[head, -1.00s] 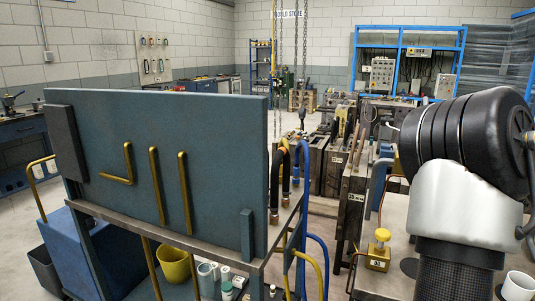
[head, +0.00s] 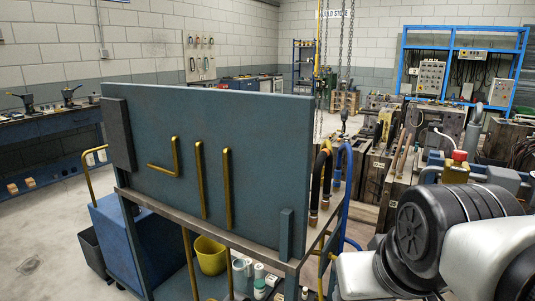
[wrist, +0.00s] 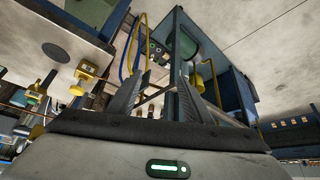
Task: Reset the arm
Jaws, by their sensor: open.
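My arm shows at the lower right of the head view as black and white links. My gripper is out of sight in the head view. In the wrist view my gripper (wrist: 160,98) shows with its two grey fingers spread apart and nothing between them. The wrist view is tilted, with the blue cart (wrist: 222,88) beyond the fingers. In the head view the cart's blue upright panel (head: 215,165) stands left of my arm, with brass-coloured bars on its face. A clear gap lies between the panel and my arm.
A yellow bucket (head: 211,255) and small containers sit on the cart's lower shelf. Black and blue hoses (head: 343,160) hang at the cart's right end. Heavy moulds (head: 378,165) stand behind. A workbench (head: 45,125) is at the left wall. Open floor (head: 45,235) lies left of the cart.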

